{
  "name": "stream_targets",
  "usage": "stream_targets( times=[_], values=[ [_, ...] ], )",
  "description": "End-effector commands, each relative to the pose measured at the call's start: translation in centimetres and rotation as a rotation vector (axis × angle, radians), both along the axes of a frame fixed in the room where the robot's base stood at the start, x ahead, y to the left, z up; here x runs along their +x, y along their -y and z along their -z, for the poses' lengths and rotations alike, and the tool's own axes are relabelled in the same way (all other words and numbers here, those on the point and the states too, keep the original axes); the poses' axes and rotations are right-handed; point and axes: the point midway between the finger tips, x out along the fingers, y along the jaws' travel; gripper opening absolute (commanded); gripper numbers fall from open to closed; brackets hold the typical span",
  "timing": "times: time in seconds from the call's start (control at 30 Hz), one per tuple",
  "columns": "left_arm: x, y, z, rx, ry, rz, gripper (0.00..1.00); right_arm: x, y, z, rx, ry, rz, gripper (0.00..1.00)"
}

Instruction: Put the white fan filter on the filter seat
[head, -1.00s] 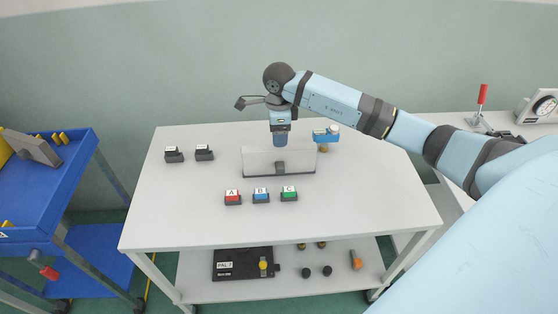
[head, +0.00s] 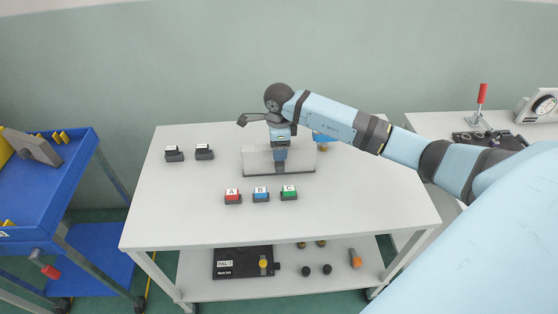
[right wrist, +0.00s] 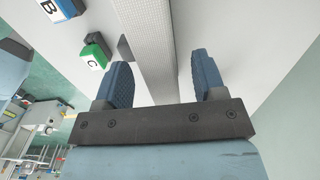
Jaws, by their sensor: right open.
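The white fan filter (head: 304,162) is a long pale block standing on the middle of the white table. In the right wrist view its perforated face (right wrist: 148,35) runs between the fingers. My right gripper (head: 280,163) points down at the filter's middle. In the right wrist view its two blue fingers (right wrist: 160,78) are apart, one on each side of the filter, with visible gaps. A small dark piece beside the filter shows in the right wrist view (right wrist: 125,47). I cannot tell which thing is the filter seat. My left gripper is out of view.
Red A (head: 233,197), blue B (head: 261,195) and green C (head: 289,193) blocks stand in front of the filter. A blue item (head: 322,137) is behind the filter. The table front (head: 280,225) is clear.

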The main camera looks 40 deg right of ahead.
Motion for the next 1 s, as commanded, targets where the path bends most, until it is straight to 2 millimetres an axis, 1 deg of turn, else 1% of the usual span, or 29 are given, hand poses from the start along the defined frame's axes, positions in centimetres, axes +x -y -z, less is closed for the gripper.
stream_targets(
  times=[0.13,0.43,0.47,0.5,0.57,0.6,0.67,0.7,0.73,1.0],
  values=[
    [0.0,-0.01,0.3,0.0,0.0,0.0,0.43,0.01,0.01,0.26,0.0,0.0,0.0,0.64],
    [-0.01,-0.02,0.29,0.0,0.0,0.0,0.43,-0.01,-0.01,0.26,0.0,0.0,0.0,0.64],
    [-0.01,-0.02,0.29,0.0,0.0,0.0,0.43,-0.01,-0.01,0.26,0.0,0.0,0.0,0.57],
    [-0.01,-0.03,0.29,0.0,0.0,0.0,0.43,-0.01,-0.01,0.26,0.0,0.0,0.0,0.48],
    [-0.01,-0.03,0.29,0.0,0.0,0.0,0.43,-0.01,-0.01,0.26,0.0,0.0,0.0,0.34],
    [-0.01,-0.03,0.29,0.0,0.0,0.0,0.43,-0.01,-0.01,0.26,0.0,0.0,0.0,0.25],
    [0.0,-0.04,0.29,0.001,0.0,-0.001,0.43,-0.01,-0.01,0.26,0.0,0.0,0.0,0.11],
    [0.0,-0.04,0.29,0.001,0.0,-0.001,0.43,-0.01,-0.01,0.26,0.0,0.0,0.0,0.02],
    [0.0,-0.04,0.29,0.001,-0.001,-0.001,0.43,-0.01,-0.01,0.26,0.0,0.0,0.0,0.0],
    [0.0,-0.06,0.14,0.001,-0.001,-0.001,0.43,0.01,-0.01,0.09,0.001,0.001,0.0,0.0]
  ],
)
